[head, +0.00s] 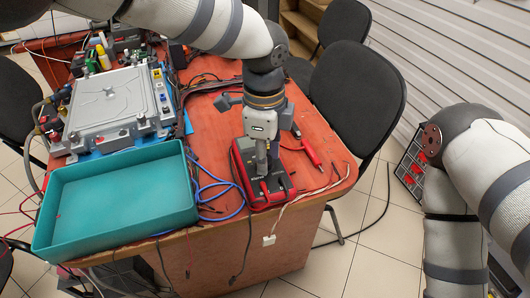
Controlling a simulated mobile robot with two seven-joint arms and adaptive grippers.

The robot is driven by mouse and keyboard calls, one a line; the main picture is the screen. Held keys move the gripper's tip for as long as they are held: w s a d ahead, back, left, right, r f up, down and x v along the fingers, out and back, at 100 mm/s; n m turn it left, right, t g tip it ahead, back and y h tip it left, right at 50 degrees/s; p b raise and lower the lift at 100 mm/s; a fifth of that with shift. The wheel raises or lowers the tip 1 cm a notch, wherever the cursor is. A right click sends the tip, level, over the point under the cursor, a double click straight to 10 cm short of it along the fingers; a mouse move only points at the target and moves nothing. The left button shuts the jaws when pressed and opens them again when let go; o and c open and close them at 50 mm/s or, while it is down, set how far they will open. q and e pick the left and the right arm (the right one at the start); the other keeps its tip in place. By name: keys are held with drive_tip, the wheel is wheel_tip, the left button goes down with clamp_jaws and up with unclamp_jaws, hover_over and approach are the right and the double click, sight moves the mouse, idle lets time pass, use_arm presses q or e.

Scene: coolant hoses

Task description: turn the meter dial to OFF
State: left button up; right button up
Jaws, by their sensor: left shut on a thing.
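The meter (240,163), a red-edged case with a dark face, lies near the right front edge of the orange table. My left gripper (267,170) comes down from above onto the middle of the meter's face. Its fingers are close together and shut on the dial, which they hide. The dial's pointer and the OFF mark cannot be read. Red and black plugs sit at the front end of the meter. My right arm is folded at the right side, and its gripper is not in view.
A teal tray (115,240) stands at the front left of the table (215,262). A silver unit (112,100) with hoses lies behind it. A blue cable (207,190) and a red probe (307,148) lie beside the meter. Black chairs (358,95) stand behind.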

use_arm(q)
drive_tip(key=shift+n+p, duration=0.4)
drive_tip(key=shift+n, duration=1.7)
use_arm(e)
drive_tip(key=shift+w+r+t, duration=0.3)
drive_tip(key=shift+w+r, duration=0.3)
use_arm(q)
drive_tip(key=o, duration=1.2)
drive_tip(key=r, duration=1.2)
drive_tip(key=shift+s, duration=0.25)
